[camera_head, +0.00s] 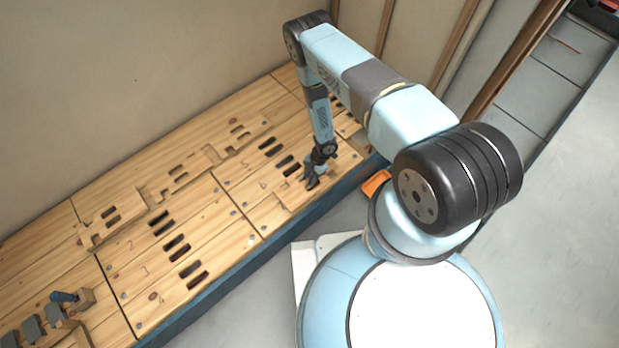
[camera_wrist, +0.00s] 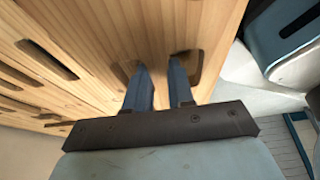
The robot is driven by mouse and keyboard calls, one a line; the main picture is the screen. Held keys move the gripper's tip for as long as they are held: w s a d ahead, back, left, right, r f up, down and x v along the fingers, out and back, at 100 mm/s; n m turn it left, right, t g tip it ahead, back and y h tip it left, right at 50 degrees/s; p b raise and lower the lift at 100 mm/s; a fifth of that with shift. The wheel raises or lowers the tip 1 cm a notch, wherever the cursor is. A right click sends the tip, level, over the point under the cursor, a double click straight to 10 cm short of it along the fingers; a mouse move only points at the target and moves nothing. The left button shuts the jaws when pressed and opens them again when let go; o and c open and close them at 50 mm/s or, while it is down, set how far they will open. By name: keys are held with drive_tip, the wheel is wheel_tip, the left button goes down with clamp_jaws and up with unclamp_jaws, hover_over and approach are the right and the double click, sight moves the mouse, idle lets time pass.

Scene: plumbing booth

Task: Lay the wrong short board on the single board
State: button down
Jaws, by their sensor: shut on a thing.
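My gripper (camera_head: 315,182) is low over the right section of the wooden deck, near its front edge. In the wrist view its two blue fingers (camera_wrist: 160,72) point down at pale wood with a narrow gap between them. They are shut on a short slotted board (camera_wrist: 110,50), whose outline blends with the wood around it. A dark slot lies left of the fingers, and another dark opening is partly behind the right finger. Two short slotted boards, one at left (camera_head: 111,217) and one in the middle (camera_head: 178,178), lie on the deck. I cannot tell which board is the single one.
The deck (camera_head: 215,225) has rows of dark slots and a blue front edge. A small clamp-like tool (camera_head: 68,297) and several grey blocks (camera_head: 32,328) are at lower left. An orange item (camera_head: 376,183) is beside the deck. A wall stands behind.

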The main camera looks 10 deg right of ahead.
drive_tip(key=shift+f, duration=1.75)
idle(0.6)
drive_tip(key=c, duration=0.9)
unclamp_jaws()
drive_tip(key=v, duration=1.3)
drive_tip(key=shift+d+r, duration=0.1)
drive_tip(key=shift+r, duration=0.2)
